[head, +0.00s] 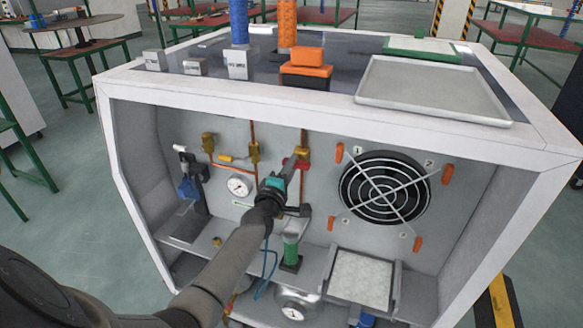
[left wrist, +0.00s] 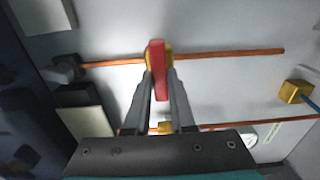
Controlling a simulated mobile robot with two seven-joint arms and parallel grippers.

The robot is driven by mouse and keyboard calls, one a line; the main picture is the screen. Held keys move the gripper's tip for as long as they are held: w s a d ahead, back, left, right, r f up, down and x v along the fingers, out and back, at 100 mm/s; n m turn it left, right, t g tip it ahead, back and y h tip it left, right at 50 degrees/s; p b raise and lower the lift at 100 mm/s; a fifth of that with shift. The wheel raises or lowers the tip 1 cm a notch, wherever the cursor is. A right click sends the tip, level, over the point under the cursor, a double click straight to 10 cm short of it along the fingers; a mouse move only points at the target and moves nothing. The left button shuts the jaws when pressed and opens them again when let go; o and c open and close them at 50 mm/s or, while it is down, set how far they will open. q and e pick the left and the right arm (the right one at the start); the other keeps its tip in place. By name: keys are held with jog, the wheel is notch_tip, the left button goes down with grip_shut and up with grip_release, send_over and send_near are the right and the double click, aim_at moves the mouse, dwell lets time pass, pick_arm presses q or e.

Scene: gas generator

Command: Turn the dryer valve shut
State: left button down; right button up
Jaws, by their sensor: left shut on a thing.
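The dryer valve appears to be the brass fitting with a red handle (head: 297,163) on a copper pipe on the generator's back panel. In the left wrist view the red handle (left wrist: 158,68) stands between the two fingertips, with brass behind it. My left gripper (head: 290,170) reaches into the open cabinet and is shut on the red handle; it also shows in the left wrist view (left wrist: 160,85). The fingers partly hide the valve body. My right gripper is in neither view.
The white cabinet (head: 300,110) surrounds the arm, its top edge above. A fan (head: 384,188) is right of the valve, a gauge (head: 239,185) left. A green-capped cylinder (head: 290,250) stands below. A tray (head: 430,88) and orange box (head: 306,70) sit on top.

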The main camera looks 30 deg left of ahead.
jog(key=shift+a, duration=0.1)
pick_arm(q)
jog(key=c, duration=0.8)
grip_release()
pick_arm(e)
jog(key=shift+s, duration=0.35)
pick_arm(q)
jog(key=shift+o, duration=0.2)
jog(key=p+v, duration=0.3)
jog(key=v, duration=1.2)
jog(key=shift+s, duration=0.2)
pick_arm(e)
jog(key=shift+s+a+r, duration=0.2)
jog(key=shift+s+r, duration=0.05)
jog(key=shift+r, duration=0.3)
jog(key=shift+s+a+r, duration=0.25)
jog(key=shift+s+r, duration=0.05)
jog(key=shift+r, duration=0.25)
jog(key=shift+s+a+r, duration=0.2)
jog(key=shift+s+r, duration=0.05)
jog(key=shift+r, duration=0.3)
